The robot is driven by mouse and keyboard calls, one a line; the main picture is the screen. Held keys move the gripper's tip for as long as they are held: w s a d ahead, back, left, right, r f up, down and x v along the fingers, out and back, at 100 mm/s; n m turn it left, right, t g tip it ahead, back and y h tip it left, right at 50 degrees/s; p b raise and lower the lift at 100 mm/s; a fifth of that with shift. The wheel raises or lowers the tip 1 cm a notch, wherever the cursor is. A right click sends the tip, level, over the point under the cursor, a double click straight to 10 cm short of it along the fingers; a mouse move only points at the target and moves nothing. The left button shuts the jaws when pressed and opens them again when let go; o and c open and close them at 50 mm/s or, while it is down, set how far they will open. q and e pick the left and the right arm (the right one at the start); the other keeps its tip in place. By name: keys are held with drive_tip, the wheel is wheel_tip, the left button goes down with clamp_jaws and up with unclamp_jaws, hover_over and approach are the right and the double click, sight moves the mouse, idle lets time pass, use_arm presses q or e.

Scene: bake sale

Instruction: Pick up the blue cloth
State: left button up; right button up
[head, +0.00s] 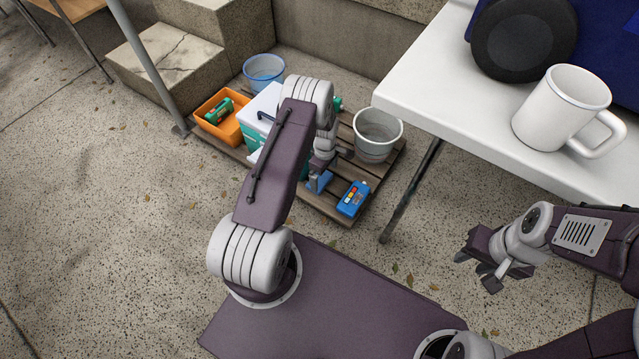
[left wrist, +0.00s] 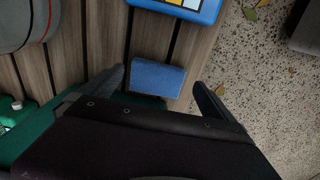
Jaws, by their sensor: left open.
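The blue cloth (head: 319,183) is a small folded rectangle on the slatted wooden pallet, partly hidden by my left arm in the head view. In the left wrist view the cloth (left wrist: 157,77) lies flat between the two fingers, near the pallet edge. My left gripper (left wrist: 160,80) is open above the cloth, with a finger on either side and gaps between. My right gripper (head: 478,270) appears open and empty, over the floor at the right.
The pallet (head: 328,207) also holds a blue box with coloured buttons (head: 353,198), a grey bucket (head: 377,134), a teal-and-white cooler (head: 258,118), an orange bin (head: 222,128) and a blue bucket (head: 264,70). A white table (head: 430,95) with a mug (head: 563,105) stands right.

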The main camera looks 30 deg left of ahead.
sight(324, 182)
use_arm(q)
wheel_tip(324, 182, down, 5)
drive_tip(key=b, duration=0.4)
drive_tip(key=shift+w+a, duration=0.1)
drive_tip(key=shift+a, duration=0.05)
drive_tip(key=shift+r, duration=0.15)
drive_tip(key=c, duration=1.1)
use_arm(e)
wheel_tip(324, 182, down, 5)
drive_tip(key=shift+r, duration=0.15)
use_arm(q)
drive_tip(key=shift+r, duration=0.15)
use_arm(e)
drive_tip(key=shift+r, duration=0.1)
